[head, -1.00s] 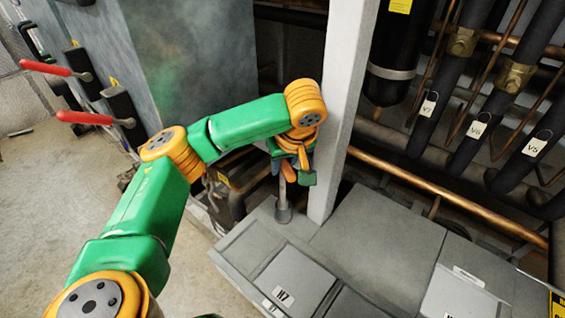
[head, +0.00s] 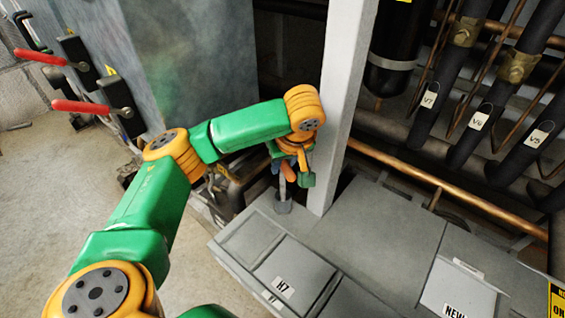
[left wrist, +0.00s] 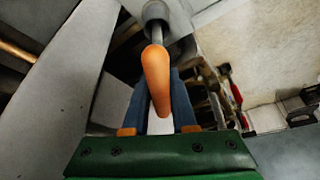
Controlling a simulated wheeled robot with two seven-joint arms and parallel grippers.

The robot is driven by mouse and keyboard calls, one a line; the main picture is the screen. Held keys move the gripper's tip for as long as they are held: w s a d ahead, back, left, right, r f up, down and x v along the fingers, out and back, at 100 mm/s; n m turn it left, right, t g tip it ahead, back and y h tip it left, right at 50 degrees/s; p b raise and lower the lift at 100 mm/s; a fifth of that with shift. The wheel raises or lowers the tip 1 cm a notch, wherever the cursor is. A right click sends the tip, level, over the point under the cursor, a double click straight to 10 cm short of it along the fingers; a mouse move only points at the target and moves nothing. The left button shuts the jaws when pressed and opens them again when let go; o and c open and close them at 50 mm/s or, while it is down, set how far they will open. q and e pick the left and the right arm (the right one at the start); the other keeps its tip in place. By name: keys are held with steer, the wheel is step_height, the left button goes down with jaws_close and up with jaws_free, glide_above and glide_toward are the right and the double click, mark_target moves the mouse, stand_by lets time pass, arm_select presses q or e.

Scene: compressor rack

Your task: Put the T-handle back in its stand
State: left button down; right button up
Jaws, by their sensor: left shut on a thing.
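My left gripper (head: 290,172) is shut on the T-handle, beside the grey upright post. The T-handle's orange grip (left wrist: 158,80) lies between the blue fingers in the left wrist view; only a bit of orange (head: 288,170) shows in the head view. Its grey shaft (head: 282,188) points down. The stand, a small round grey cup (head: 283,207), is on the grey ledge directly below; it also shows at the top of the left wrist view (left wrist: 155,12). The shaft's lower end meets the cup; I cannot tell how deep it sits. My right gripper is not in view.
The grey post (head: 342,110) rises close to the right of my left gripper. A ledge with grey covers (head: 385,235) spreads right. A copper pipe (head: 430,182) and black valve pipes lie behind. Red levers (head: 80,107) stick out at left. The floor (head: 50,220) at left is clear.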

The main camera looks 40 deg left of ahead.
arm_select(q)
steer(key=shift+f, duration=0.2)
stand_by(0.5)
steer(key=c, duration=0.6)
jaws_free()
steer(key=shift+c, duration=0.2)
steer(key=p+v, duration=0.2)
steer(key=v, duration=0.5)
steer(key=shift+s+d+r, duration=0.1)
steer(key=shift+r, duration=0.05)
